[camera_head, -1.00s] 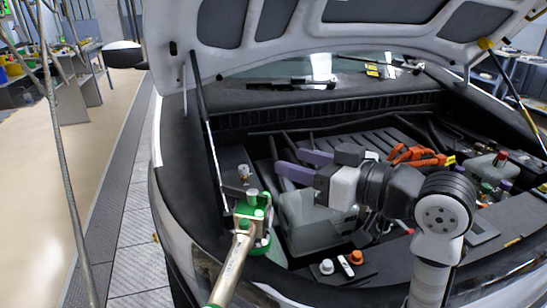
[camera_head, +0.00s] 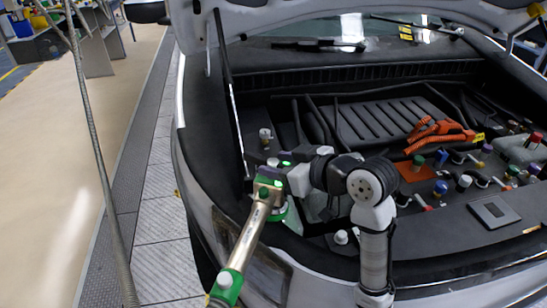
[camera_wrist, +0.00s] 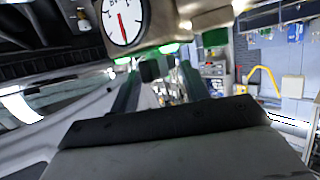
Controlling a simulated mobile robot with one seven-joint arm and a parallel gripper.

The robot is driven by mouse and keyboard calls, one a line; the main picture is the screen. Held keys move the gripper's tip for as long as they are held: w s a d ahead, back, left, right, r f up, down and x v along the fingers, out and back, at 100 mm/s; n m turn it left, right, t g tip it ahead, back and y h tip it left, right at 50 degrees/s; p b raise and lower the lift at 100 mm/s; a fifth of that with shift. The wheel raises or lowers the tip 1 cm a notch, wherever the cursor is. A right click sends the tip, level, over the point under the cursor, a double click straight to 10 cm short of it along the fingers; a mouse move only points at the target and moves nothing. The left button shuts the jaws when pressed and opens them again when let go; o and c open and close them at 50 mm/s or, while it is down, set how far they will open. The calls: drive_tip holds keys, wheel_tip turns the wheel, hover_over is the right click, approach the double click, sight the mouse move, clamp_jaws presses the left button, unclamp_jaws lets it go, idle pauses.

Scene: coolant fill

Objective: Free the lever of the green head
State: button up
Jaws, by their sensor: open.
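The green head (camera_head: 268,180) sits at the front left of the engine bay, with a metallic tube (camera_head: 246,235) running from it down toward the lower left and ending in a green fitting (camera_head: 227,283). My gripper (camera_head: 276,162) is at the top of the green head, its purple fingers partly hidden. In the wrist view my gripper (camera_wrist: 158,72) is open, with a dark block (camera_wrist: 149,70) between or just beyond its fingertips. A metallic body with a round gauge (camera_wrist: 123,20) and lit green parts (camera_wrist: 168,48) is above them. I cannot tell which part is the lever, nor whether the fingers touch it.
A black prop rod (camera_head: 228,90) rises just behind the head. Orange cables (camera_head: 440,133) and several coloured caps lie to the right. A white cap (camera_head: 341,237) is near the front edge.

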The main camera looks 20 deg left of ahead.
drive_tip(key=shift+x, duration=1)
clamp_jaws()
